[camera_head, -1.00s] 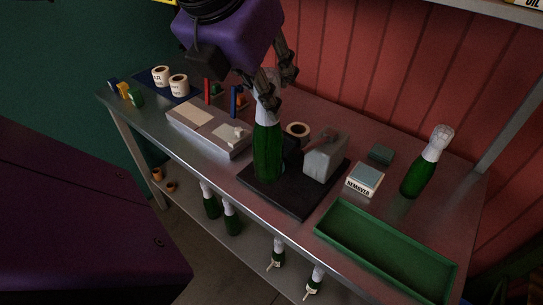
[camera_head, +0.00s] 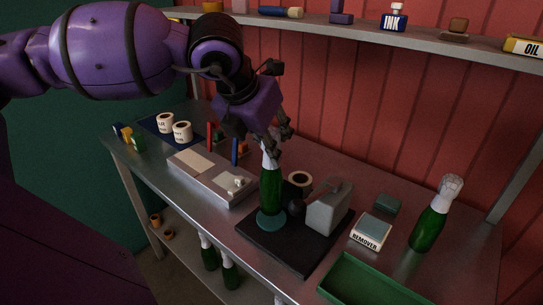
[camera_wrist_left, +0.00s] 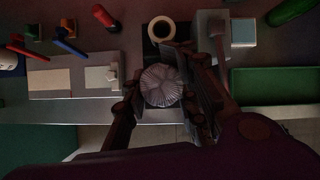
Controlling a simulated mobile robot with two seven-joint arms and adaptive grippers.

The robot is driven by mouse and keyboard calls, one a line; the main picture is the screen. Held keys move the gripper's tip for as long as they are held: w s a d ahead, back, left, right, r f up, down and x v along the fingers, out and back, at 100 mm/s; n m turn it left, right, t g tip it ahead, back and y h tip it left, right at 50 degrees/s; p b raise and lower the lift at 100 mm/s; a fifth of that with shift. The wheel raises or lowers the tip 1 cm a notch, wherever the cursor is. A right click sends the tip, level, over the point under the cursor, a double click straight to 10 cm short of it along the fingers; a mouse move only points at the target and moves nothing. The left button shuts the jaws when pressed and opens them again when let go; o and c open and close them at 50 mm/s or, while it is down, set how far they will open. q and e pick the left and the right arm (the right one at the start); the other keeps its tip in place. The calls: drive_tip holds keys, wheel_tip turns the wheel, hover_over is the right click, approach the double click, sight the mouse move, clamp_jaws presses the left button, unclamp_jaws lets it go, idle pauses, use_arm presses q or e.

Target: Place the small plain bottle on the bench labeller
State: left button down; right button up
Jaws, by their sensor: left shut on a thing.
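The small plain bottle (camera_head: 270,190) is green with a pale foil top and no label that I can see. It is upright over the teal disc of the bench labeller (camera_head: 320,255), which has a black base and a grey block with a dark arm. Whether the bottle touches the disc I cannot tell. My left gripper (camera_head: 275,140) is shut on the bottle's neck from above. In the left wrist view, the pleated foil top (camera_wrist_left: 162,85) sits between the fingers of the left gripper (camera_wrist_left: 165,92). My right gripper is in neither view.
A REMOVER box (camera_head: 371,233) and a second foil-topped bottle (camera_head: 430,222) stand right of the labeller. A green tray (camera_head: 370,285) is at the front right. A grey fixture (camera_head: 205,172) and paper rolls (camera_head: 182,132) are left. A shelf (camera_head: 340,28) runs along the wall above.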

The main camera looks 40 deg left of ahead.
sight(271, 175)
use_arm(q)
drive_tip(key=shift+w+a+f, duration=0.1)
drive_tip(key=shift+w+f, duration=0.15)
drive_tip(key=shift+f, duration=0.05)
wheel_tip(271, 175, down, 3)
drive_tip(key=shift+w+a+f, duration=0.1)
drive_tip(key=shift+f, duration=0.2)
drive_tip(key=c, duration=1.4)
unclamp_jaws()
drive_tip(key=shift+o, duration=0.2)
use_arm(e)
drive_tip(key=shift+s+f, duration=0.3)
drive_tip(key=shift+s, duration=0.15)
